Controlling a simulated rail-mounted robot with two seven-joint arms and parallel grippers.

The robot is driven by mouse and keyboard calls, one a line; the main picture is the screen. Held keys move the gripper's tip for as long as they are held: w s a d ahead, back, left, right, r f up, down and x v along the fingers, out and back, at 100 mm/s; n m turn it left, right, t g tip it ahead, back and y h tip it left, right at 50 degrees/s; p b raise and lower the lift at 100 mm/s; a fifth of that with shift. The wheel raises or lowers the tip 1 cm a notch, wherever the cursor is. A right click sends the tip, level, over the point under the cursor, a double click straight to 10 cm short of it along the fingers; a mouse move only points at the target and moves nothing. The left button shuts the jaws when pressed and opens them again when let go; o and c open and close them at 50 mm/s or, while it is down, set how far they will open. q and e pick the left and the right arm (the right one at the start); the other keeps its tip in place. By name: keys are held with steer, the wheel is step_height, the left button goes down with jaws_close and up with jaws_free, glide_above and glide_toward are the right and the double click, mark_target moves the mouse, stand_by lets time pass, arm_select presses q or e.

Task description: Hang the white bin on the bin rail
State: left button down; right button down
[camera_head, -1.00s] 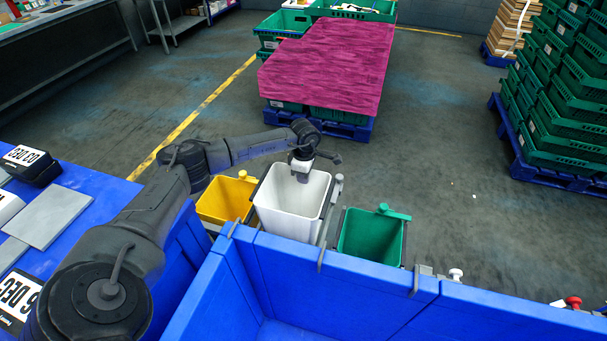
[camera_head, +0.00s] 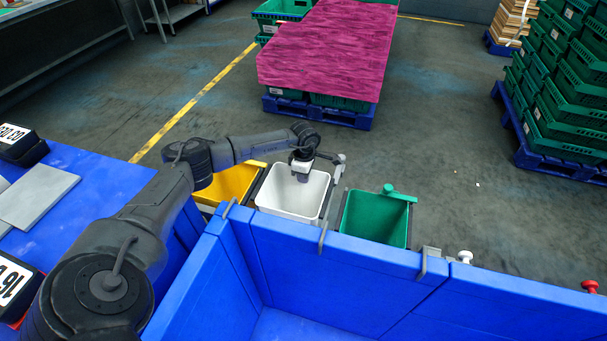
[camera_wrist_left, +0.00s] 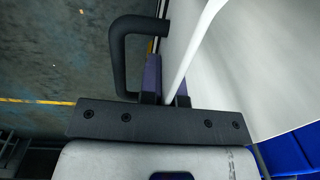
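The white bin (camera_head: 292,200) is between a yellow bin (camera_head: 228,185) and a green bin (camera_head: 375,220), just beyond the blue wall, and looks roughly upright. My left gripper (camera_head: 301,175) is at the bin's far rim. In the left wrist view its two purple fingers (camera_wrist_left: 167,92) are on either side of the bin's white rim (camera_wrist_left: 190,50), closed on it. The bin rail is mostly hidden behind the blue wall; grey metal hooks (camera_head: 322,238) show over the wall's top. I cannot tell whether the white bin is seated on the rail. My right gripper is out of view.
The blue wall (camera_head: 330,275) stands in front of the bins. A blue table (camera_head: 110,180) with grey slabs and date signs is at left. A pallet under a magenta cover (camera_head: 325,55) stands beyond. Stacked green crates (camera_head: 570,110) are at right. Floor between is clear.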

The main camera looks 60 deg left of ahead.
arm_select(q)
steer(key=shift+f+b, duration=0.9)
steer(key=shift+f, duration=0.7)
steer(key=shift+f+b, duration=0.4)
steer(key=shift+f, duration=0.15)
steer(key=c, duration=1.2)
jaws_free()
steer(key=shift+f, duration=0.1)
steer(key=shift+c, duration=0.2)
step_height(320, 180, up, 14)
steer(key=p, duration=0.3)
glide_above(304, 185)
steer(key=a, duration=0.1)
steer(key=shift+w, duration=0.35)
